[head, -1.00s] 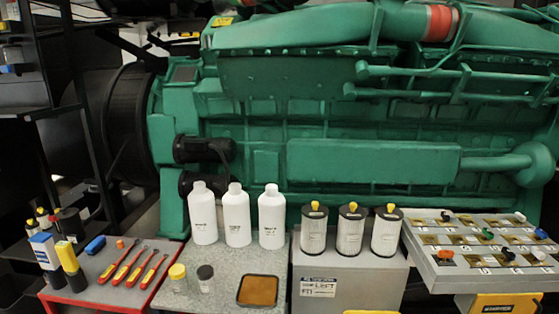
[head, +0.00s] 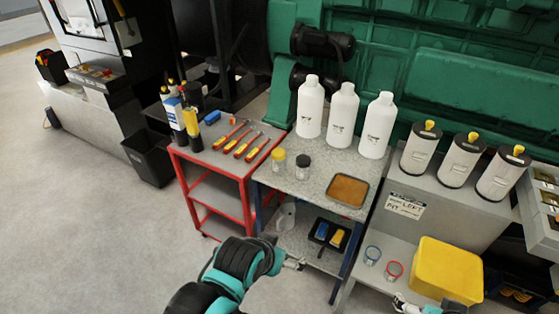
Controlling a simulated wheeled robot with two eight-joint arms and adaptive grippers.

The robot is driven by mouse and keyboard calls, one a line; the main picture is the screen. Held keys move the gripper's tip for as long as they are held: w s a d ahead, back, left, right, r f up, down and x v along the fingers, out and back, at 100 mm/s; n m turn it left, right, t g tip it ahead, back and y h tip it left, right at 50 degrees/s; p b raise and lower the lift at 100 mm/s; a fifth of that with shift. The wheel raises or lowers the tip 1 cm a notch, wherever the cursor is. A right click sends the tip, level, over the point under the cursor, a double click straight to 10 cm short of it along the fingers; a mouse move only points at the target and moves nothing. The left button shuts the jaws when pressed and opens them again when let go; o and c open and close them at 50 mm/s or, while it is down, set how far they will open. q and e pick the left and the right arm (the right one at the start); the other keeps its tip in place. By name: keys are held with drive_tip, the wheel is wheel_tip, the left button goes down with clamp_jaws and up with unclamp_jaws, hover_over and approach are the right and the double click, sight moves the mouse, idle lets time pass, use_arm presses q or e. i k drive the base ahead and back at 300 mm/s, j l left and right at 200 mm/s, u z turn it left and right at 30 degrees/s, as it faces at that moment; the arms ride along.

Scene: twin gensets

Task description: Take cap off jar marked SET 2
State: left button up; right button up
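Two small jars stand on the speckled bench top (head: 328,177): a clear one with a yellow cap (head: 278,155) and, right of it, one with a dark cap (head: 303,160). Their markings are too small to read, so I cannot tell which is SET 2. Both caps sit on their jars. My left gripper (head: 292,264) is low in front of the bench, well below the jars and apart from them; its fingers are too small to judge. My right gripper (head: 408,304) is at the bottom edge, partly cut off, near a yellow bin.
Three white bottles (head: 343,115) stand behind the jars; a brown-filled tray (head: 348,190) lies to their right. The red tool cart (head: 213,158) adjoins the bench at left. Three filter canisters (head: 458,160) and the yellow bin (head: 446,270) are at right. Floor at left is open.

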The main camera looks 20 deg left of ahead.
sight(278, 168)
drive_tip(key=i+u, duration=0.55)
drive_tip(key=u, duration=0.15)
drive_tip(key=i+l+u, duration=0.1)
drive_tip(key=i+u, duration=0.25)
drive_tip(key=k, duration=0.05)
